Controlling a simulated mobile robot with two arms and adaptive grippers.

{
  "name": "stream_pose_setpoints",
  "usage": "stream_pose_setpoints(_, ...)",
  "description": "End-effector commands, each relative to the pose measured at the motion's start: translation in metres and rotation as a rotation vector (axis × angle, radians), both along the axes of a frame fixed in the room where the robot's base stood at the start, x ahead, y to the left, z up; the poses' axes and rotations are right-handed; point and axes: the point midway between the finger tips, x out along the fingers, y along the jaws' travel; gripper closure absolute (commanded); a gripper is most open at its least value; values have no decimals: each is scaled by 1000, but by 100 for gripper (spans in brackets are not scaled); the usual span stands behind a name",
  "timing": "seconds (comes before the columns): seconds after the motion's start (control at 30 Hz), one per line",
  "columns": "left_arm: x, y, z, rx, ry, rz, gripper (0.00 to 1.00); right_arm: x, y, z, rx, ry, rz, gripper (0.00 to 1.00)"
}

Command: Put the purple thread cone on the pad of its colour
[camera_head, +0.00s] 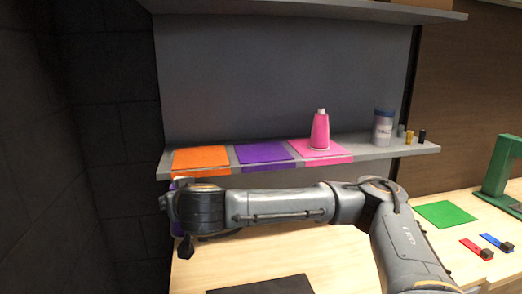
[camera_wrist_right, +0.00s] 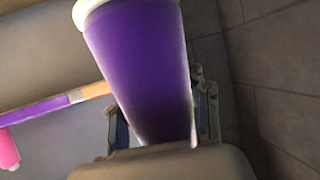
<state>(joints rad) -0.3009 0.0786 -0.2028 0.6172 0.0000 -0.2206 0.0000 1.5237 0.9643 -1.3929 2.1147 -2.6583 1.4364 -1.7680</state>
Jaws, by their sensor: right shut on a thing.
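The purple thread cone (camera_wrist_right: 145,70) fills the middle of the right wrist view, its white rim at the top. My right gripper (camera_wrist_right: 163,118) is shut on it, one finger on each side. In the head view my right arm reaches across in front of the shelf to the left, and the gripper and cone are mostly hidden behind the wrist. The purple pad (camera_head: 262,153) lies bare on the shelf between the orange pad (camera_head: 201,158) and the pink pad (camera_head: 337,150). My left gripper is not in view.
A pink thread cone (camera_head: 320,132) stands on the pink pad. A labelled jar (camera_head: 383,127) and small spools (camera_head: 409,136) stand to its right on the shelf (camera_head: 425,148). An upper shelf (camera_head: 320,10) hangs above. A green frame (camera_head: 500,165) stands on the bench at right.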

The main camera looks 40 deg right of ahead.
Motion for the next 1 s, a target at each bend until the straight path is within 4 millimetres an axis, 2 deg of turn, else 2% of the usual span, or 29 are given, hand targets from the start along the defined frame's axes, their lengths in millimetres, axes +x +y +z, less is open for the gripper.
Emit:
stream_pose_setpoints(0.03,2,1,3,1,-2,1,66,4,-25,19,7,-4,-3,100)
stream_pose_setpoints(0.17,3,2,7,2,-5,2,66,8,-80,64,6,-3,23,100)
stream_pose_setpoints(0.3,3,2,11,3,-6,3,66,2,-137,112,9,-4,53,100)
stream_pose_setpoints(0.4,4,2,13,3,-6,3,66,-8,-173,144,8,-3,76,100)
stream_pose_setpoints(0.5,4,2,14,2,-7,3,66,-19,-201,170,8,-3,95,100)
stream_pose_setpoints(0.63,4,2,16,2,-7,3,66,-31,-224,193,6,-1,116,100)
stream_pose_setpoints(0.77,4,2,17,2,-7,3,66,-35,-236,202,3,2,125,100)
stream_pose_setpoints(0.87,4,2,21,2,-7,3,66,-26,-244,199,4,7,127,100)
stream_pose_setpoints(1.0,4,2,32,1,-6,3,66,2,-259,186,4,10,128,100)
